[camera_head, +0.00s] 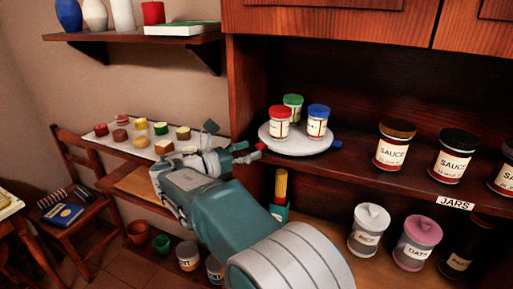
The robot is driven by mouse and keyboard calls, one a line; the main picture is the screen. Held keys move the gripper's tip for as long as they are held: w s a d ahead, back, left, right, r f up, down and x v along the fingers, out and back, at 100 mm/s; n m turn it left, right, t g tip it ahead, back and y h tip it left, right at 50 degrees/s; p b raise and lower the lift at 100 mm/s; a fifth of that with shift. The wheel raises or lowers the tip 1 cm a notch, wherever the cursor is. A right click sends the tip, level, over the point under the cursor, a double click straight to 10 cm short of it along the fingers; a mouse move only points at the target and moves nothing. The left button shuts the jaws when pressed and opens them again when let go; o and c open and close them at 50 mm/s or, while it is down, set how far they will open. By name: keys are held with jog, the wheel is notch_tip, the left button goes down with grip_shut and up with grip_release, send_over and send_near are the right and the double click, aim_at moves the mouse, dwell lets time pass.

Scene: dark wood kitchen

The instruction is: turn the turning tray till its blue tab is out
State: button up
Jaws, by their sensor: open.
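The turning tray (293,147) is a white round plate on the dark wood shelf. It bears three jars, with a red lid (279,112), a green lid (293,100) and a blue lid (318,111). Its blue tab (336,144) sticks out at the right side. A red tab (261,147) sticks out at the left. My gripper (229,140) is open, just left of the tray. A fingertip is close to the red tab; I cannot tell whether they touch.
Sauce jars (394,147) stand on the same shelf to the right, behind a JARS label (454,202). Canisters (369,230) stand below. A wooden upright (243,92) stands left of the tray. A board with small round items (140,140) lies further left.

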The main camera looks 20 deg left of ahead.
jog(key=v, duration=0.9)
jog(key=shift+w+a, duration=0.1)
